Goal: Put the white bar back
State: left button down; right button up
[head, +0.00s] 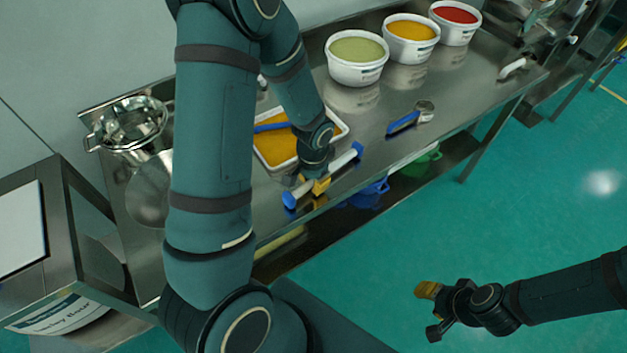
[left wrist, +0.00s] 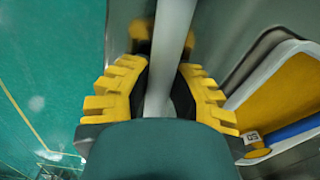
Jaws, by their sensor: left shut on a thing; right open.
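The white bar (head: 337,168) with blue ends is held near the front edge of the steel table, just in front of a white tray. In the left wrist view the bar (left wrist: 170,50) runs lengthwise between the yellow finger pads. My left gripper (head: 316,186) is shut on the middle of the bar; it also shows in the left wrist view (left wrist: 160,95). Whether the bar touches the table is unclear. My right gripper (head: 431,311) is open and empty over the green floor, apart from the table.
The white tray (head: 342,128) holds orange material and a blue-handled tool. Tubs of green (head: 357,72), orange (head: 411,51) and red (head: 455,34) material stand at the back. A blue-handled tool (head: 404,123) lies on the table. A steel sieve vessel (head: 128,142) is left.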

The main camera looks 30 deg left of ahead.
pick_arm(q)
jog(key=shift+f+b, duration=0.3)
jog(key=shift+f, duration=0.05)
dwell(0.3)
jog(key=shift+c, duration=1.2)
grip_release()
jog(key=shift+r, duration=0.15)
jog(key=shift+r+p, duration=2.65)
jog(key=shift+r, duration=0.75)
